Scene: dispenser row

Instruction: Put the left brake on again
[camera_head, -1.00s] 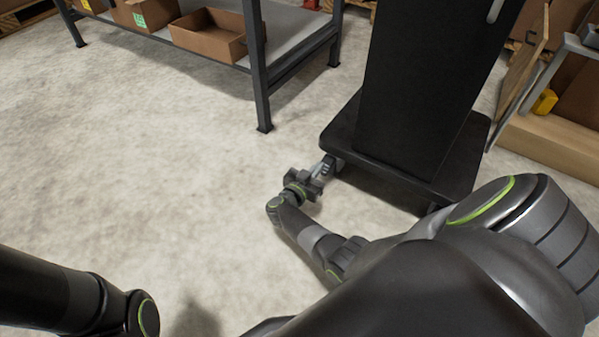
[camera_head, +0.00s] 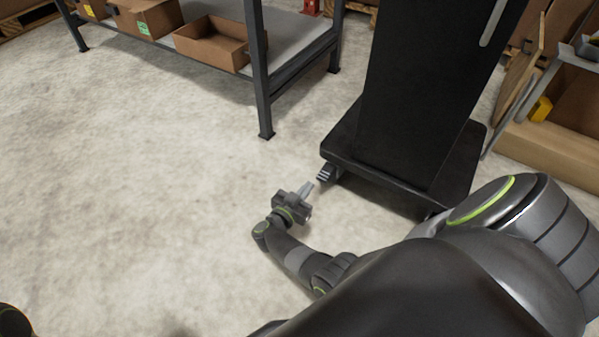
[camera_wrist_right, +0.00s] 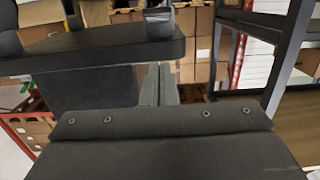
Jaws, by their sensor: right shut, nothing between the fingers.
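The black dispenser (camera_head: 415,95) stands upright on a dark base slab (camera_head: 385,172). At the base's near left corner, the brake pedal (camera_head: 327,173), a small dark part with light stripes, sticks out low by the floor. My right gripper (camera_head: 307,188) is low over the floor, just left of and nearer than the pedal, with a small gap between them. Its fingers are together and empty; they also show in the right wrist view (camera_wrist_right: 158,85), with the base slab (camera_wrist_right: 95,58) beyond them. Whether the pedal is up or down is too small to tell. My left gripper is out of view.
A metal shelf (camera_head: 258,75) with cardboard boxes (camera_head: 212,42) stands at the back left, its leg reaching the floor. A wooden crate (camera_head: 555,150) is at the right of the dispenser. The floor (camera_head: 130,190) on the left is clear.

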